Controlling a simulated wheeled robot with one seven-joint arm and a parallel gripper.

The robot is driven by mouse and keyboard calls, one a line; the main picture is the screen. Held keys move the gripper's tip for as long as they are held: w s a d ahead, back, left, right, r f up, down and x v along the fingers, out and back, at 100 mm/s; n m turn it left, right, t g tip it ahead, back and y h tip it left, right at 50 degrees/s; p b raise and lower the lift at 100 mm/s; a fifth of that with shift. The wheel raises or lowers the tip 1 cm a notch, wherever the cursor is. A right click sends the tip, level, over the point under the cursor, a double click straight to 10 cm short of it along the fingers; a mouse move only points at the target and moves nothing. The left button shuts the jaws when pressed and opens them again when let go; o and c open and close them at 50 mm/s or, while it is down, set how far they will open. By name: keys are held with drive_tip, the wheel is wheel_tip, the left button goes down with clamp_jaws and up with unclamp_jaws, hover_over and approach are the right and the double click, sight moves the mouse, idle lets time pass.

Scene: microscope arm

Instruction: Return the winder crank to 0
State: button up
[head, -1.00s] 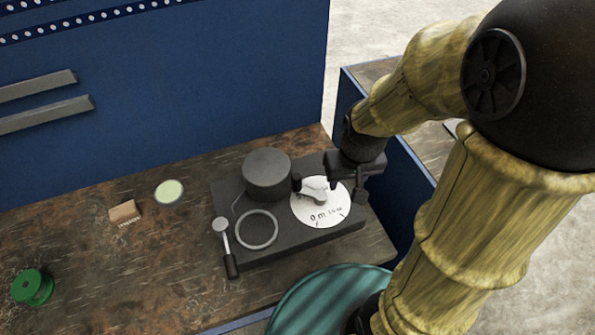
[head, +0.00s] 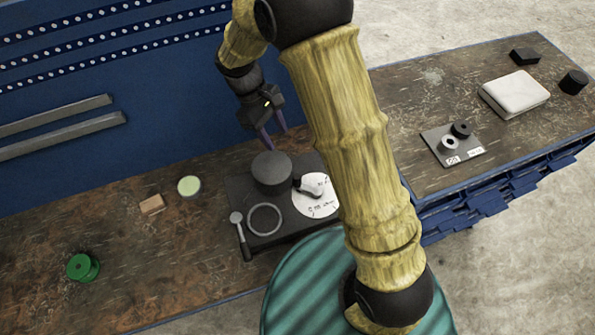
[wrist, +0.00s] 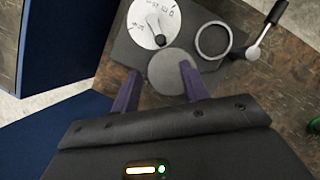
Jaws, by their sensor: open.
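The winder (head: 240,188) is a dark flat base on the bench with a dark grey drum, a ring and a white dial (head: 312,207). My gripper (head: 274,136) is open and empty, above and behind the drum (head: 271,170). In the wrist view, the drum top (wrist: 172,76) shows between the purple fingers (wrist: 160,72).
A lever with a black handle (head: 242,243) stands at the winder's front left. A green spool (head: 82,267), a wooden block (head: 152,204) and a pale green disc (head: 189,186) lie to the left. A blue panel (head: 150,120) rises behind. A second bench (head: 440,95) is at the right.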

sight(297, 176)
drive_tip(key=p+x, duration=0.5)
drive_tip(key=x, duration=1.2)
drive_tip(key=shift+f, duration=0.25)
clamp_jaws()
